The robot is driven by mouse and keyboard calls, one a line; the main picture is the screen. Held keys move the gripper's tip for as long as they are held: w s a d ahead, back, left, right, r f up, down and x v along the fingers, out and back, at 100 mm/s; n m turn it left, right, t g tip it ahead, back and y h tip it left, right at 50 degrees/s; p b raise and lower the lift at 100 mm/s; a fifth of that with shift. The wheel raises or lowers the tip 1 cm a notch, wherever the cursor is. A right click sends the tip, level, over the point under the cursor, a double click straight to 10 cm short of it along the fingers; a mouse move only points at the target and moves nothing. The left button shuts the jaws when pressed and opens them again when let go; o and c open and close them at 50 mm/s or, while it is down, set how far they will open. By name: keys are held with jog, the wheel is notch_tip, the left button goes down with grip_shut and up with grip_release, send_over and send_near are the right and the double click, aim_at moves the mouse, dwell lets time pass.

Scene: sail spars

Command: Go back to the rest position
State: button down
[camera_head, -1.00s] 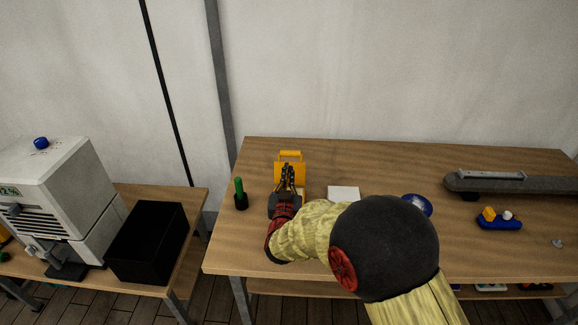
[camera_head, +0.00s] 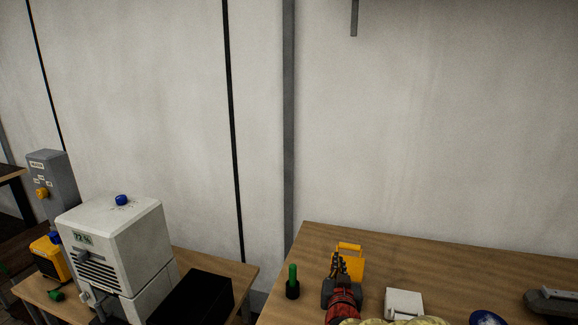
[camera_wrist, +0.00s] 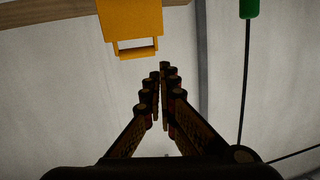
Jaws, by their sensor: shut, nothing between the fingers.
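My gripper (camera_head: 340,267) is over the left part of the wooden table (camera_head: 420,257), just in front of a yellow object with a handle (camera_head: 350,262). In the wrist view my gripper (camera_wrist: 159,75) has its fingers together with nothing between them. The yellow object (camera_wrist: 133,22) shows beyond the fingertips there, apart from them. My arm's red wrist and pale sleeve run down out of the bottom of the head view.
A green peg in a black base (camera_head: 292,280) stands left of my gripper. A white block (camera_head: 404,303), a blue round thing (camera_head: 487,318) and a grey device (camera_head: 552,301) are to the right. A white machine (camera_head: 120,240) and a black box (camera_head: 195,300) stand on the left bench.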

jog(key=s+a+r+n+g+y, duration=0.1)
jog(key=s+r+g+y, duration=0.15)
jog(key=s, duration=0.45)
jog(key=s+a+r+n+g+y, duration=0.1)
jog(key=s+r+g, duration=0.15)
jog(key=s, duration=0.55)
jog(key=s+d+g, duration=0.2)
jog(key=s, duration=0.9)
jog(key=s+d+f+g+h, duration=0.1)
jog(key=s+d+g, duration=0.2)
jog(key=s, duration=0.8)
jog(key=shift+d+f+n, duration=0.15)
jog(key=shift+d+n, duration=0.15)
